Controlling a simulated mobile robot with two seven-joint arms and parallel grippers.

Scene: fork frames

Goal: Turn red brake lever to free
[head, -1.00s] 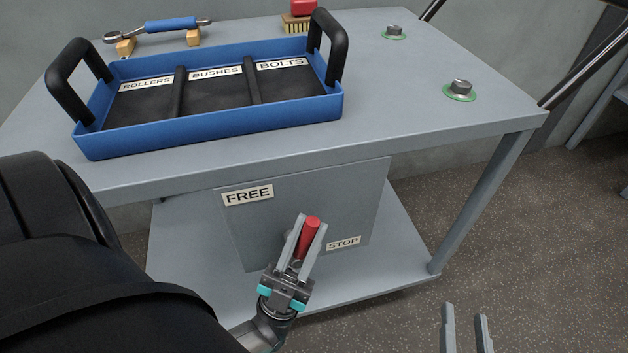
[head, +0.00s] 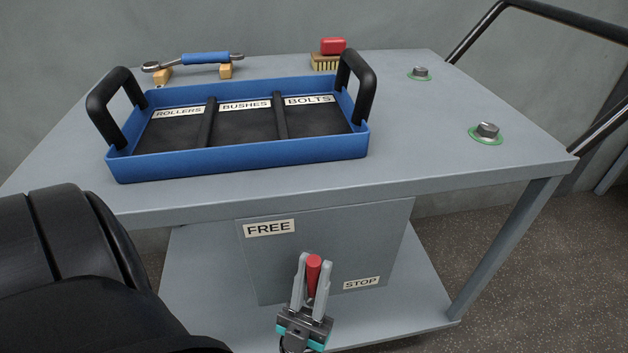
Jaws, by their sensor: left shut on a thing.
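The red brake lever (head: 314,275) is on the grey panel (head: 330,235) under the cart top. Its red handle stands nearly upright, between the FREE label (head: 269,228) at upper left and the STOP label (head: 361,282) at right. My left gripper (head: 312,270) has its two grey fingers on either side of the handle and is shut on it. The lever's pivot is hidden behind the gripper. My right gripper is not in view now.
A blue tray (head: 240,166) with empty ROLLERS, BUSHES and BOLTS compartments stands on the cart top (head: 430,150). Behind it are a blue-handled wrench (head: 205,58) on wooden blocks and a red-topped brush (head: 328,54). Two bolts (head: 487,131) sit on green rings at right.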

